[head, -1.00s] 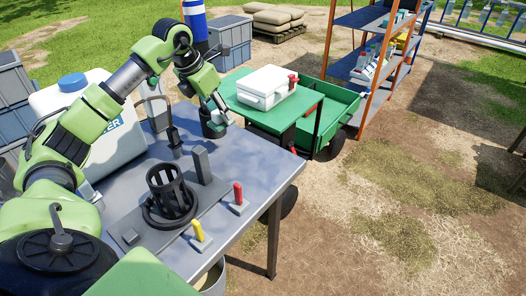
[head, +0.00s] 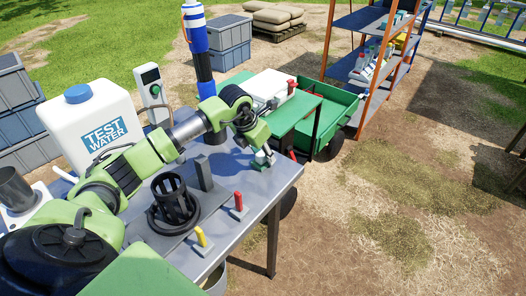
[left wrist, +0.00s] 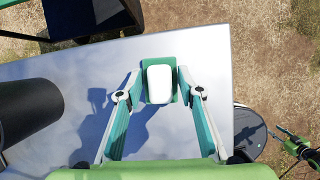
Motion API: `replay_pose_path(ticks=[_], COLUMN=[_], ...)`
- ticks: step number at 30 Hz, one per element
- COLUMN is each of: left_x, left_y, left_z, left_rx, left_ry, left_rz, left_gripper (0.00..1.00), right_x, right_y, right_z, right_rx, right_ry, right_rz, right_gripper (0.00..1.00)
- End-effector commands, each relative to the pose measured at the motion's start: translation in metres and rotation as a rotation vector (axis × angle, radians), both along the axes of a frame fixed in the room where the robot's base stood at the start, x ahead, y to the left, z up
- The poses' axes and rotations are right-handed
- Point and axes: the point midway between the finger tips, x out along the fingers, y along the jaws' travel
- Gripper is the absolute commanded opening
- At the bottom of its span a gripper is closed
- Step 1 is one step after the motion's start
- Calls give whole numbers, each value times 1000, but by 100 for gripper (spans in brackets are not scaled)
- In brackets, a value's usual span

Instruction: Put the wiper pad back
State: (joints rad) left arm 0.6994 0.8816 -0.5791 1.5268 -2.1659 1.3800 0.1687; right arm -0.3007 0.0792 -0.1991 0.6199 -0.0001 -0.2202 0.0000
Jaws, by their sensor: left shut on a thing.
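My left gripper (head: 264,157) is over the far right corner of the grey table (head: 262,195). In the left wrist view, its two fingertips (left wrist: 159,80) are shut on the sides of the wiper pad (left wrist: 160,88), a small white block with a green backing. The pad is at or just above the tabletop near its edge; I cannot tell whether it touches. In the head view the pad is mostly hidden by the gripper.
A black slotted holder (head: 175,205), a red-handled piece (head: 238,206) and a yellow-handled piece (head: 201,240) stand on the near table. A white water tank (head: 88,125) is at the left.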

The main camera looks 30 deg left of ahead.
Motion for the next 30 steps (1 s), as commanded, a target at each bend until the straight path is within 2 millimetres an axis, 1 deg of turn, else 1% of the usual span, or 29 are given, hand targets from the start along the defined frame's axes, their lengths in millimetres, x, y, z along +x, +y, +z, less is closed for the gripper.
replay_pose_path(ticks=[1, 6, 7, 8, 9, 17, 21, 26, 30], left_x=[0, 0, -1, -1, -1, 0, 0, -8, -17], left_y=[0, 0, 0, 0, 0, 0, -1, 3, 6], left_z=[-1, -4, -4, -5, -4, -3, -9, 15, 43], left_rx=[0, 1, 1, 1, 1, 0, -2, 2, 4], left_ry=[1, 1, 2, 3, 2, 0, 1, -6, -9], left_rz=[0, -1, -1, -1, -1, -1, -1, -3, -2], left_gripper=[17, 17, 39, 47, 51, 51, 51, 51, 51], right_x=[0, 0, 0, 0, 0, 0, 0, 0, 0], right_y=[0, 1, 1, 1, 1, 1, 1, 1, 1], right_z=[5, 3, 3, 3, 3, 3, 1, -6, -22], right_rx=[0, 1, 1, 1, 1, 1, 1, 1, 1], right_ry=[0, 0, 0, 0, 0, -1, -1, -1, -1], right_rz=[0, 0, 0, 0, 0, 1, 1, 1, 1], right_gripper=[36, 36, 36, 36, 36, 36, 36, 36, 36])
